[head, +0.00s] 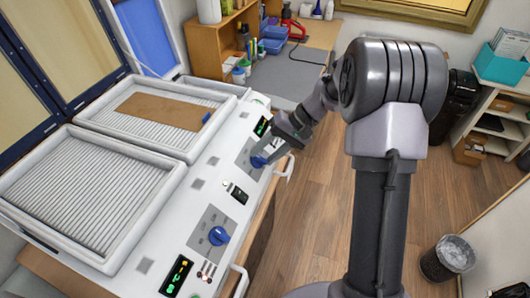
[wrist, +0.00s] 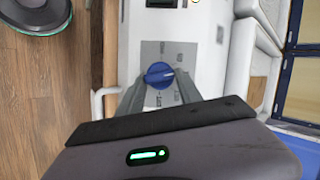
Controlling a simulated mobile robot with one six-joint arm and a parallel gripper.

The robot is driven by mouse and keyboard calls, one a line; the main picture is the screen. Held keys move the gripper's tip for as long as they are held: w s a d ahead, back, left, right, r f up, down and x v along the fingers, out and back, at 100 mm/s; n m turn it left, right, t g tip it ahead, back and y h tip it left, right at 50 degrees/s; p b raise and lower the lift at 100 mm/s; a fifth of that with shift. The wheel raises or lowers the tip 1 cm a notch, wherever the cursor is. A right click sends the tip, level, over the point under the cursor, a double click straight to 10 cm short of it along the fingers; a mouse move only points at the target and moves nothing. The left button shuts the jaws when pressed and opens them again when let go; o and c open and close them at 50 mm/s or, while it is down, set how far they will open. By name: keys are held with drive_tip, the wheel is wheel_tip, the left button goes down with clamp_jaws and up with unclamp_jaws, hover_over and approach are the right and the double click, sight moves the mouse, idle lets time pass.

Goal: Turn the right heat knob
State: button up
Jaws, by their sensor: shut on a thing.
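A blue heat knob (head: 258,162) sits on a grey plate on the far part of the white control panel. My gripper (head: 268,158) reaches down to it from the right. In the wrist view the same blue knob (wrist: 159,74) lies between my two fingertips (wrist: 159,84), with one finger on each side, and the fingers are shut on it. Its white mark points to the right in that view. The plate's lettering is partly hidden by the fingers. A second blue knob (head: 219,236) sits on the nearer part of the panel, apart from my gripper.
Two ribbed trays are on the machine; the nearer tray (head: 75,190) is empty and the farther holds a brown sheet (head: 160,110). Green-lit displays (head: 176,277) are on the panel. White handles (head: 285,168) stick out along its front edge. Wooden floor (head: 310,220) is clear beside it.

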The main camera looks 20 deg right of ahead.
drive_tip(key=m, duration=0.2)
drive_tip(key=m+y+b, duration=0.1)
drive_tip(key=m, duration=0.2)
drive_tip(key=shift+s+d+f+t+y, duration=0.1)
drive_tip(key=shift+d+f+t+y, duration=0.1)
drive_tip(key=shift+t+y, duration=0.15)
drive_tip(key=m, duration=0.2)
drive_tip(key=m+t+b, duration=0.1)
drive_tip(key=m, duration=0.1)
drive_tip(key=m+y, duration=0.1)
drive_tip(key=m, duration=0.1)
drive_tip(key=shift+s+d+f+t, duration=0.1)
drive_tip(key=shift+s+f+t, duration=0.05)
drive_tip(key=shift+s+t, duration=0.15)
drive_tip(key=m+t, duration=0.1)
drive_tip(key=m, duration=0.2)
drive_tip(key=m+t, duration=0.1)
drive_tip(key=m, duration=0.2)
drive_tip(key=shift+s+f+b, duration=0.1)
drive_tip(key=shift+s+b, duration=0.1)
drive_tip(key=shift+b, duration=0.2)
drive_tip(key=shift+s+m+t+h, duration=0.1)
drive_tip(key=shift+m+t+h, duration=0.3)
drive_tip(key=shift+m, duration=0.9)
drive_tip(key=shift+s+m+t+h, duration=0.1)
drive_tip(key=shift+m+t, duration=0.45)
drive_tip(key=shift+m, duration=0.75)
drive_tip(key=o, duration=1.4)
drive_tip(key=shift+a, duration=0.2)
